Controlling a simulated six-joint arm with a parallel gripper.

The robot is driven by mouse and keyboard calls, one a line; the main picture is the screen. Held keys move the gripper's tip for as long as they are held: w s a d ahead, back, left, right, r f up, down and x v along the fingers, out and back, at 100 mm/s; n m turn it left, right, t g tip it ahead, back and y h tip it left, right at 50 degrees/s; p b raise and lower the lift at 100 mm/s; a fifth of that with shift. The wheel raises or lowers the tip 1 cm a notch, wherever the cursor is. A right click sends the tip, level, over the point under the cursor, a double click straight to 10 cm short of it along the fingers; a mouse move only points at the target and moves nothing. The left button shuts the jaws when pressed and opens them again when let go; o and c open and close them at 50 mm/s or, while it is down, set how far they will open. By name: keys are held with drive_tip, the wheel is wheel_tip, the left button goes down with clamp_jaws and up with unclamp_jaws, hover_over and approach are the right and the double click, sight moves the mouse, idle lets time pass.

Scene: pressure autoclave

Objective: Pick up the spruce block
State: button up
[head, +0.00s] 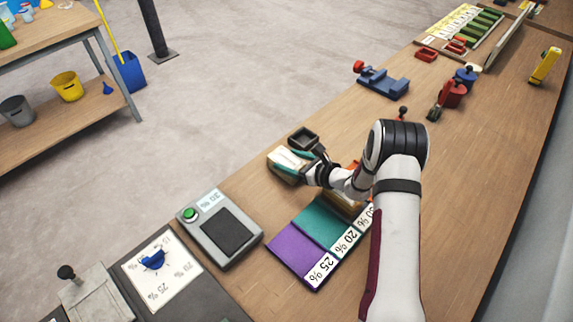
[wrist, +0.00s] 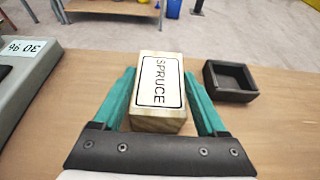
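The spruce block (wrist: 158,85) is pale wood with a white SPRUCE label on top. It sits on the wooden bench, in the middle of the wrist view. In the head view the block (head: 284,158) is partly hidden by my gripper (head: 293,162). In the wrist view, the teal fingers of my gripper (wrist: 160,73) stand open on either side of the block. A gap shows at its right side; contact on the left is hard to judge.
A small dark open tray (wrist: 230,80) stands just right of the block. A grey scale (head: 222,232) and purple and teal mats (head: 300,255) lie nearer. A blue vise (head: 382,82) stands farther along the bench. Bare wood surrounds the block's front.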

drive_tip(key=c, duration=0.8)
drive_tip(key=shift+o, duration=0.2)
drive_tip(key=shift+r, duration=0.1)
